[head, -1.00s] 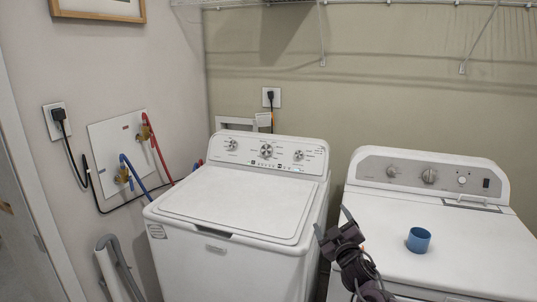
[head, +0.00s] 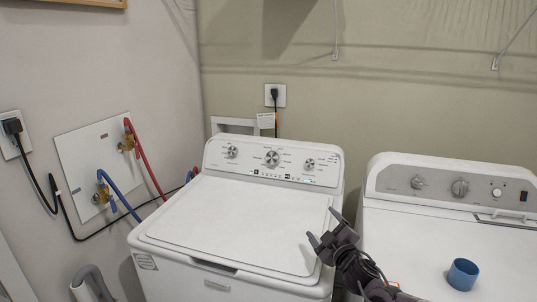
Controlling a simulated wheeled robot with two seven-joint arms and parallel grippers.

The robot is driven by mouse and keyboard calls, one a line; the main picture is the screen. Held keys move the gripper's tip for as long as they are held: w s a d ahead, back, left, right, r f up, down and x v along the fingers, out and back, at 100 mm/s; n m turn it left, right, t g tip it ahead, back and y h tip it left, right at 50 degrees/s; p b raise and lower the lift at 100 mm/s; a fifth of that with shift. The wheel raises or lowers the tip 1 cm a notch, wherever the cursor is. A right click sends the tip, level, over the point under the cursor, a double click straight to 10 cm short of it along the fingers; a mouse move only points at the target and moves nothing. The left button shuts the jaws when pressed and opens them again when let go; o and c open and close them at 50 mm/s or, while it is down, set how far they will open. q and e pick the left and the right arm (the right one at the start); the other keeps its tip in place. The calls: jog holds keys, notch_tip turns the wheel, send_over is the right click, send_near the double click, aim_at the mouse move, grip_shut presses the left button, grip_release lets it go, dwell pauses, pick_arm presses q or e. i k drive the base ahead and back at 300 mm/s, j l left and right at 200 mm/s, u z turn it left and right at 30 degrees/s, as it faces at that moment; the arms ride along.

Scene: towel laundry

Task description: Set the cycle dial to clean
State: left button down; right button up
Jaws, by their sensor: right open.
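The washer (head: 230,228) stands in the middle of the head view with its lid shut. The dial's marks are too small to read. My right gripper (head: 322,227) is open and empty, in front of the washer's right edge and below the panel, apart from the dials. My left gripper is not in view.
A dryer (head: 410,230) with its own knobs stands at the right, a blue cup (head: 463,274) on its top. Hoses and a cord run along the left wall. A wire shelf bracket (head: 335,50) hangs above. The washer lid is clear.

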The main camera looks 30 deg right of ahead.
aim_at(272, 158)
jog(key=i+l, duration=0.2)
jog(key=i, duration=0.2)
jog(key=i+l, duration=0.2)
jog(key=i, duration=0.25)
jog(key=i+l, duration=0.2)
jog(key=i, duration=0.2)
